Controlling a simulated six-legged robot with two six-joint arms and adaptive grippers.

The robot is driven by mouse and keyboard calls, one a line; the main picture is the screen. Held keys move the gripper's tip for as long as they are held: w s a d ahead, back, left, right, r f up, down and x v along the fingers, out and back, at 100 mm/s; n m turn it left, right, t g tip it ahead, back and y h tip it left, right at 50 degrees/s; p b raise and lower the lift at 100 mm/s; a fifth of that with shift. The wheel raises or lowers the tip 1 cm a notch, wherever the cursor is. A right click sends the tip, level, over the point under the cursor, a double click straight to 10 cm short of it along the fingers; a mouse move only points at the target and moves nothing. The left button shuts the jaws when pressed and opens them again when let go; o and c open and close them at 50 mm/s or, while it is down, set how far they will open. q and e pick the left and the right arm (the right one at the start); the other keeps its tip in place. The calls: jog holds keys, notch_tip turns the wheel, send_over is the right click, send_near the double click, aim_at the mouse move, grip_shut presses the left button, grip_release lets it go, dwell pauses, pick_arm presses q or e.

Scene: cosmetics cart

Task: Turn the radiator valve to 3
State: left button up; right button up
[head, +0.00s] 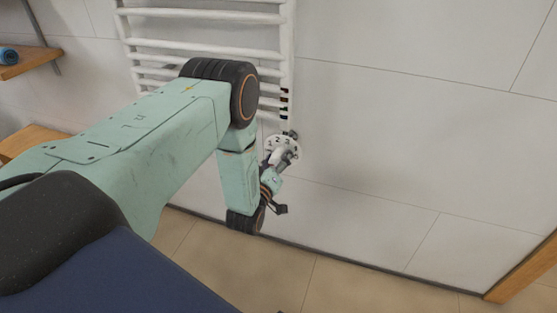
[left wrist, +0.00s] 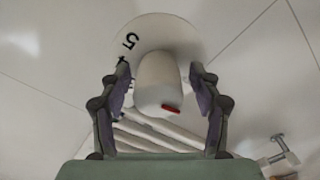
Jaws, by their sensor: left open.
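The radiator valve shows in the left wrist view as a white knob (left wrist: 158,82) with a red mark on its end, in front of a white number disc (left wrist: 165,28). A black 5 is readable on the disc; the figure beside it is partly hidden by a finger. My left gripper (left wrist: 160,92) is open, with one finger on each side of the knob and a gap visible on both sides. In the head view the number disc (head: 285,145) sits below the radiator's right end, and my left gripper (head: 277,162) is in front of it, hiding most of the knob. My right gripper is out of view.
A white towel radiator (head: 205,29) is on the tiled wall behind my left arm. A wooden shelf (head: 32,61) with a blue item (head: 8,56) is at the far left. A wooden edge (head: 525,268) stands at the lower right. The wall right of the valve is bare.

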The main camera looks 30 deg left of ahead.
pick_arm(q)
jog(key=shift+d, duration=0.1)
jog(key=shift+c, duration=0.4)
jog(key=c, duration=1.1)
jog(key=shift+o, duration=0.2)
